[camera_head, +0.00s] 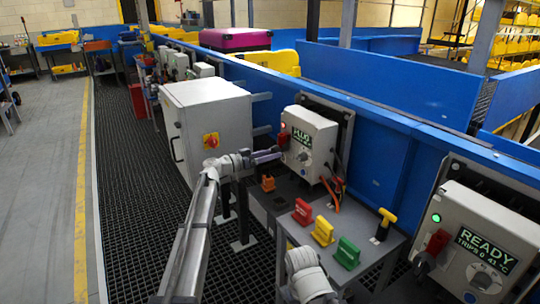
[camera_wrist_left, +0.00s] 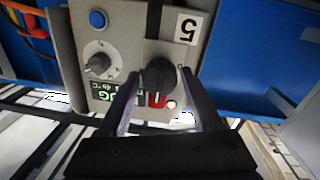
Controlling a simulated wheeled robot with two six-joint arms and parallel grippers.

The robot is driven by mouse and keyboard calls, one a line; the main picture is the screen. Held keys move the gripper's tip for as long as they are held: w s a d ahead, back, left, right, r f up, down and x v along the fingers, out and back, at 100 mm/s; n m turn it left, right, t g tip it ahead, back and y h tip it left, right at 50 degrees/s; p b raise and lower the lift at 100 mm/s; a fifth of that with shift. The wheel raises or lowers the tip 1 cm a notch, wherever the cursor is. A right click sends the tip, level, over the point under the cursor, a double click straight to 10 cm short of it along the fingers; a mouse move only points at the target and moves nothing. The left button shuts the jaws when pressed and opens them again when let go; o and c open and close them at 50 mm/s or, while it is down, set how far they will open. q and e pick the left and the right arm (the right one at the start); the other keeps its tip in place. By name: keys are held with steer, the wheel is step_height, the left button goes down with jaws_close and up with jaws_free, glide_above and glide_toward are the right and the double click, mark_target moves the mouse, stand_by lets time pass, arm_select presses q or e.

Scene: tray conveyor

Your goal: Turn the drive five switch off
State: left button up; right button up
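The drive five box (camera_head: 311,150) is a pale grey unit on the blue conveyor side, with a dark display reading "PLUG" in green. In the left wrist view its face (camera_wrist_left: 125,25) appears turned, with a "5" label (camera_wrist_left: 187,28). Its black rotary switch (camera_wrist_left: 158,76) has a red mark beside it. My left gripper (camera_head: 277,155) is at the left side of this box. In the wrist view the left gripper's (camera_wrist_left: 158,84) fingers are apart, one on each side of the switch, with small gaps visible; contact cannot be told. My right gripper is not in view.
A second drive box (camera_head: 485,240) reading "READY" is at the right. A grey cabinet (camera_head: 212,125) with a red-yellow switch stands left. A small table (camera_head: 375,250) below holds red, yellow and green blocks. A smaller dial (camera_wrist_left: 98,63) and blue button (camera_wrist_left: 97,19) share the box face.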

arm_select(q)
jaws_close()
stand_by(0.3)
steer(key=n, duration=0.5)
steer(key=shift+s+b, duration=0.1)
steer(key=shift+b, duration=0.25)
steer(key=n, duration=0.4)
steer(key=shift+d+n+t, duration=0.1)
steer(key=shift+n+t, duration=0.2)
steer(key=n, duration=0.4)
steer(key=shift+s+n+t+b, duration=0.1)
steer(key=shift+n+t+b, duration=0.2)
steer(key=shift+n+b, duration=0.1)
steer(key=shift+r+n, duration=0.15)
steer(key=shift+n, duration=1.95)
